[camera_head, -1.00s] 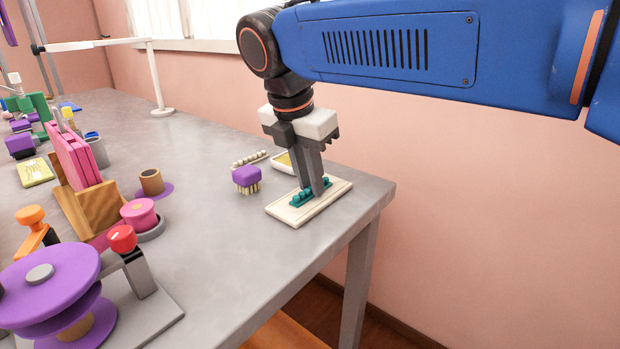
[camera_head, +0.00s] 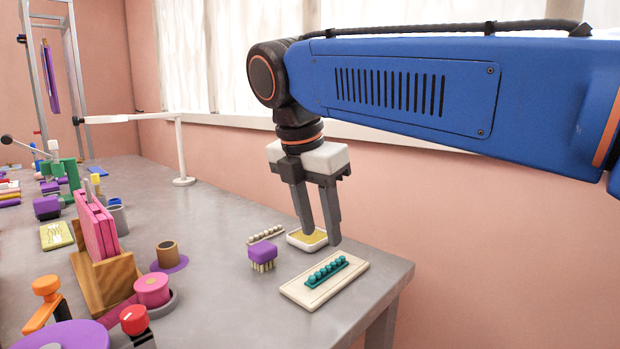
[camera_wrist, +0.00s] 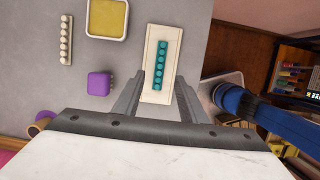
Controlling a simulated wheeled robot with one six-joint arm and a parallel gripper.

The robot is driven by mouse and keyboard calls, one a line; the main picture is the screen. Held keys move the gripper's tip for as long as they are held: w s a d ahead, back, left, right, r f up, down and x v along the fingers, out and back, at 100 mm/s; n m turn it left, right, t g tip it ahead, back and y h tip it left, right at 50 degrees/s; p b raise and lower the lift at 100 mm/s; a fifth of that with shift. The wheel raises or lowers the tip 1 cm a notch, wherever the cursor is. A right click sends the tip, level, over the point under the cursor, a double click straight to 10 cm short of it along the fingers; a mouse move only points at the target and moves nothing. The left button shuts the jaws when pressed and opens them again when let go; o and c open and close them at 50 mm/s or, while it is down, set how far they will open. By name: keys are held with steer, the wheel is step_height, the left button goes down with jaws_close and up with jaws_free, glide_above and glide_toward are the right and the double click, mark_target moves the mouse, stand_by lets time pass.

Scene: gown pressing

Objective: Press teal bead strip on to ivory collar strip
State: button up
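The teal bead strip (camera_head: 326,271) lies lengthwise on the ivory collar strip (camera_head: 300,292), a pale flat board near the table's right edge. In the wrist view the teal bead strip (camera_wrist: 161,66) sits along the middle of the ivory strip (camera_wrist: 151,93). My gripper (camera_head: 320,238) is open and empty, raised above and behind the ivory strip in the head view. In the wrist view its two fingers (camera_wrist: 158,96) are spread on either side of the ivory strip's near end. I cannot tell how firmly the beads are attached.
A purple brush (camera_head: 262,253) stands left of the ivory strip. Behind are a yellow pad in a white tray (camera_head: 292,240) and a white bead strip (camera_head: 266,234). A pink spool (camera_head: 152,289) and a wooden rack (camera_head: 118,278) stand left. The table's right edge is close.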

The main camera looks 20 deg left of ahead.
steer(key=d+v, duration=0.1)
steer(key=v, duration=0.8)
steer(key=w+d+f+m, duration=0.2)
steer(key=d+f+m, duration=0.25)
steer(key=d, duration=0.45)
steer(key=w+d+f+m+y, duration=0.1)
steer(key=w+d+f+m, duration=0.15)
steer(key=d+m, duration=0.4)
steer(key=w+d+f+m, duration=0.1)
steer(key=d+f+m, duration=0.25)
steer(key=d, duration=0.65)
steer(key=s+d+f+m, duration=0.4)
steer(key=d+f+m, duration=0.1)
steer(key=f, duration=0.3)
steer(key=s+d+f+m+t, duration=0.1)
steer(key=s+d+f+m, duration=0.4)
steer(key=d+f, duration=0.3)
steer(key=s+d+f+m+t, duration=0.1)
steer(key=s+d+f+m, duration=0.3)
steer(key=d+f+m, duration=0.3)
steer(key=shift+s+d+f, duration=0.15)
steer(key=shift+s+f, duration=0.15)
steer(key=shift+f, duration=0.6)
